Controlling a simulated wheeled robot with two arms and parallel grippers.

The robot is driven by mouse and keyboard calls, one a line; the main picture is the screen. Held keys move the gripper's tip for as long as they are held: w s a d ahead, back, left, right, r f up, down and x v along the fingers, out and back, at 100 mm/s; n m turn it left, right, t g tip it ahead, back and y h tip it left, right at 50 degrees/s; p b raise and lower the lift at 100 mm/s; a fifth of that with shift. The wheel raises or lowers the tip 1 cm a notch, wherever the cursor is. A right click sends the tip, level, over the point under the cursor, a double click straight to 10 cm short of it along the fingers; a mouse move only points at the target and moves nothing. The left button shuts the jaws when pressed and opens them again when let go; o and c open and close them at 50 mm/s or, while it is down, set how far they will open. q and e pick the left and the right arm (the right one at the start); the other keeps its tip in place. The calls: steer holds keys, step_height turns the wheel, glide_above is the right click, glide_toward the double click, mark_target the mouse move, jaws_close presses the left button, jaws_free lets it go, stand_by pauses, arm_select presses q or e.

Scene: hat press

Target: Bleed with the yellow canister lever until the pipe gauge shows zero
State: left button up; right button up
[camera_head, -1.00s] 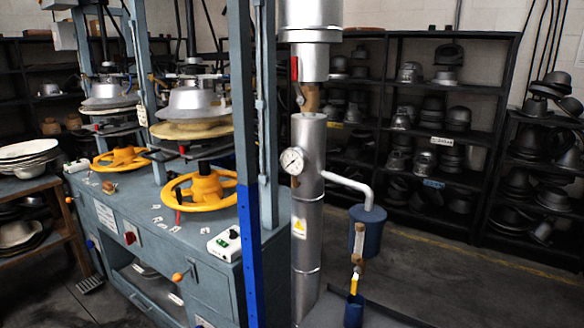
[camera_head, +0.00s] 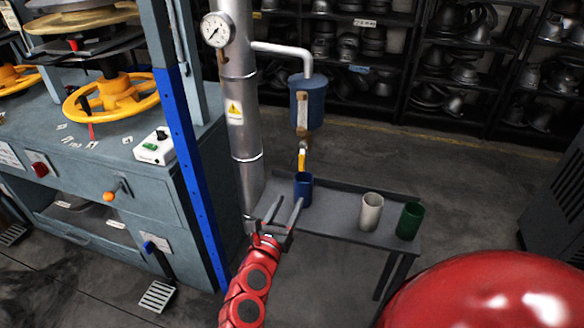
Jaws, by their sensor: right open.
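The blue canister (camera_head: 307,103) hangs from a side pipe off the silver upright pipe (camera_head: 238,130). The yellow lever (camera_head: 302,158) sits below the canister, hanging down. The round white pipe gauge (camera_head: 215,30) is near the top left; its needle is too small to read. A blue cup (camera_head: 303,190) stands on the low table below the lever. My right gripper (camera_head: 288,202) is open and empty, fingers pointing up, in front of the table's left part, below and left of the lever and apart from it. My left gripper is not in view.
The low grey table (camera_head: 335,212) also holds a white cup (camera_head: 371,212) and a green cup (camera_head: 410,221). A blue post (camera_head: 190,165) and the grey press cabinet (camera_head: 95,165) stand left. Shelves of metal hat moulds (camera_head: 465,72) stand behind. Floor between table and shelves is clear.

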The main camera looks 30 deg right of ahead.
mark_target(301, 163)
steer(key=shift+m+y, duration=0.3)
steer(key=shift+m, duration=0.5)
steer(key=x, duration=0.6)
steer(key=w+p+x, duration=0.1)
steer(key=x, duration=0.4)
steer(key=a+x, duration=0.1)
steer(key=x, duration=0.5)
steer(key=shift+w+d+r+p, duration=0.2)
steer(key=shift+w+p, duration=0.15)
steer(key=shift+w, duration=0.05)
jaws_close()
